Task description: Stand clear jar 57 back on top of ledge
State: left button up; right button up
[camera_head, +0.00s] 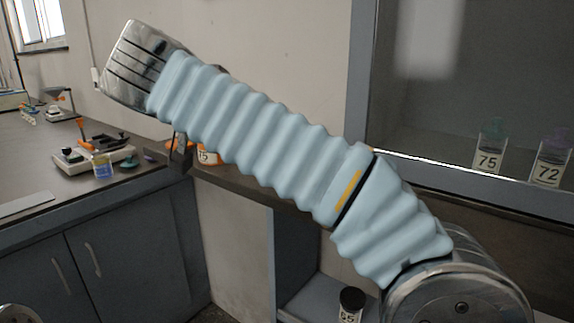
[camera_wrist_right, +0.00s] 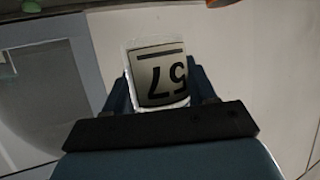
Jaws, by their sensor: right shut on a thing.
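The clear jar 57 (camera_wrist_right: 158,72) shows in the right wrist view between the two dark fingers of my right gripper (camera_wrist_right: 162,84). Its white label reads upside down there. My right gripper is shut on the jar. In the head view my right arm crosses the middle and hides the jar and most of the gripper. A dark brown ledge (camera_head: 247,189) runs along the wall behind and below the arm. I cannot tell the gap between jar and ledge. My left gripper is not in view.
Jars 75 (camera_head: 489,158) and 72 (camera_head: 549,171) stand in the cabinet at right. A black-lidded jar (camera_head: 351,302) is low down. The counter (camera_head: 30,150) at left holds several small items.

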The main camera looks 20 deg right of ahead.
jog(key=w+d+f, duration=0.2)
jog(key=d+f, duration=0.1)
jog(key=w+d+f, duration=0.2)
jog(key=w+d, duration=0.1)
jog(key=w+d+f+b, duration=0.1)
jog(key=w+d+f, duration=0.2)
jog(key=shift+d+f, duration=0.35)
jog(key=shift+d, duration=0.05)
jog(key=f, duration=0.3)
jog(key=shift+w+d+f, duration=0.15)
jog(key=shift+w+d, duration=0.05)
jog(key=shift+d, duration=0.15)
jog(key=shift+f, duration=0.35)
jog(key=shift+a, duration=0.1)
jog(key=shift+f+b, duration=0.25)
jog(key=shift+b, duration=0.15)
jog(key=o, duration=1.1)
jog(key=shift+r, duration=0.1)
